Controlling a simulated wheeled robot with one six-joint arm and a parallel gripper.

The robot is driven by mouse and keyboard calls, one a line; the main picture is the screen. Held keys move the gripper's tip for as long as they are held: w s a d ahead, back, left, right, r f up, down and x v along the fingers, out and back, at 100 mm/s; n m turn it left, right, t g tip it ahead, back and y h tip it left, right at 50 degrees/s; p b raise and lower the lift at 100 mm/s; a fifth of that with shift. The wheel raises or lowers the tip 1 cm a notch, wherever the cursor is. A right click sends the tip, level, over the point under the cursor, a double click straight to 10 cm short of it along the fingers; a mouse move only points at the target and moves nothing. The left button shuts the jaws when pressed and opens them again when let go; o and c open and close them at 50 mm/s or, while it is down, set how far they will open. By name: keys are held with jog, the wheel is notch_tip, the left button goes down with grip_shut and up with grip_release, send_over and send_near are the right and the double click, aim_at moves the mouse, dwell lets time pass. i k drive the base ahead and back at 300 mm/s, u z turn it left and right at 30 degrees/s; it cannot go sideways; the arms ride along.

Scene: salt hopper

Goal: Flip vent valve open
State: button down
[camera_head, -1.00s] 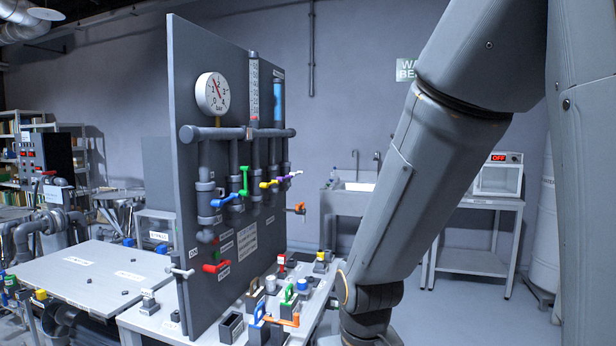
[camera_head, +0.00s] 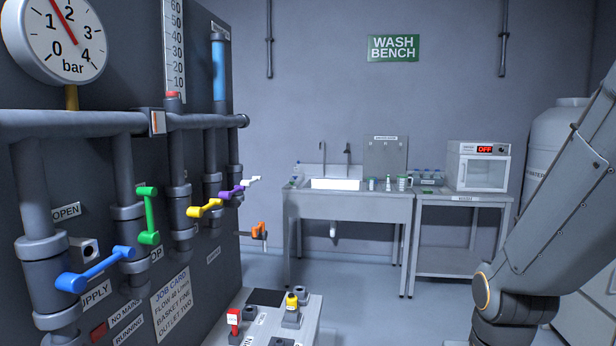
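A dark upright panel (camera_head: 130,200) with grey pipes fills the left side. Valve levers on its pipes are blue (camera_head: 93,268), green (camera_head: 148,214), yellow (camera_head: 204,208), purple (camera_head: 231,191) and white (camera_head: 251,181). An orange lever (camera_head: 259,230) sticks out near the panel's far edge. The blue and yellow levers slant across their pipes; the green one stands about upright. I cannot read a label that marks one of them as the vent valve. My arm (camera_head: 570,210) shows at the right, clear of the panel. My gripper is out of view.
A round gauge (camera_head: 62,38) sits at the panel's top left. A low bench (camera_head: 266,325) with small fittings stands below the panel. The wash bench (camera_head: 345,205) and an oven-like box (camera_head: 478,166) are at the back wall. The middle floor is clear.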

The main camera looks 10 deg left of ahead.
aim_at(248, 184)
jog(key=u, duration=0.2)
jog(key=i, duration=1.3)
jog(key=u, duration=0.6)
jog(key=i, duration=0.35)
jog(key=u, duration=0.25)
